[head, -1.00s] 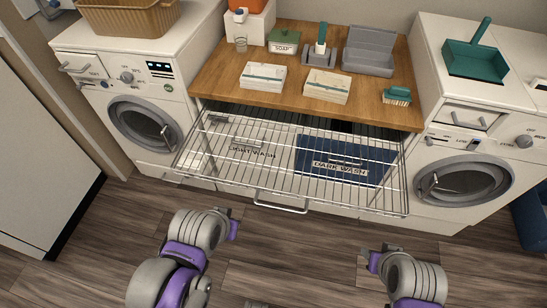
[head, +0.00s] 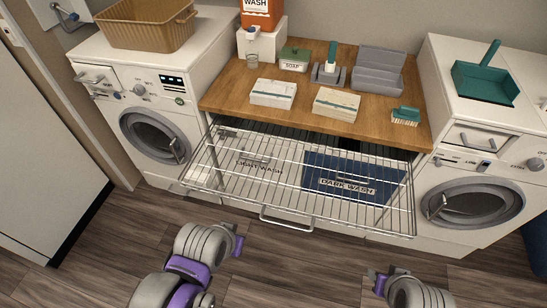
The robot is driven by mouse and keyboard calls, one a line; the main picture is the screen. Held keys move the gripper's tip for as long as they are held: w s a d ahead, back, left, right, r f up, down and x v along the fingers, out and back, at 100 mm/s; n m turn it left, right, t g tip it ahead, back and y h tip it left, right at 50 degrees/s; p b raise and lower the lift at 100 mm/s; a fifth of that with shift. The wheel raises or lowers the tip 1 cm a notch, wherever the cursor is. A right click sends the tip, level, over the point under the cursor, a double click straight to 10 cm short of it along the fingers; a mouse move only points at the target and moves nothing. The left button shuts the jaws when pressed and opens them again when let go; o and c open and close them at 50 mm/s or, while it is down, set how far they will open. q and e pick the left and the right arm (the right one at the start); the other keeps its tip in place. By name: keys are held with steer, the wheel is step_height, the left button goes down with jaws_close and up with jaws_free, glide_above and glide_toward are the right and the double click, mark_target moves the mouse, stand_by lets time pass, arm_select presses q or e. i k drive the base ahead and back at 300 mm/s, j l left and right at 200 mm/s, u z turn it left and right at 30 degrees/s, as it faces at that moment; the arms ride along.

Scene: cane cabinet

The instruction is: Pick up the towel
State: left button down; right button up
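Two flat, pale, folded-looking bundles with a teal stripe lie on the wooden counter (head: 225,97): a left bundle (head: 273,93) and a right bundle (head: 336,103). They may be folded towels, but I cannot tell for sure. No other towel is plain to see. My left gripper (head: 239,242), with purple parts, is over the floor in front of the pulled-out wire rack. My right gripper (head: 374,280) is lower and to the right, also over the floor. Both are well apart from the bundles and seem to hold nothing. Their finger gaps are not clear.
The wire rack (head: 300,197) juts out below the counter, with a handle (head: 287,220) in front. Washers stand left (head: 157,135) and right (head: 472,202). A soap box (head: 294,60), grey caddy (head: 377,70) and brush (head: 405,115) are on the counter. The front floor is clear.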

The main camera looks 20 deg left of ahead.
mark_target(272, 91)
steer(key=i+u, duration=0.5)
steer(key=i, duration=0.3)
steer(key=u, duration=1.2)
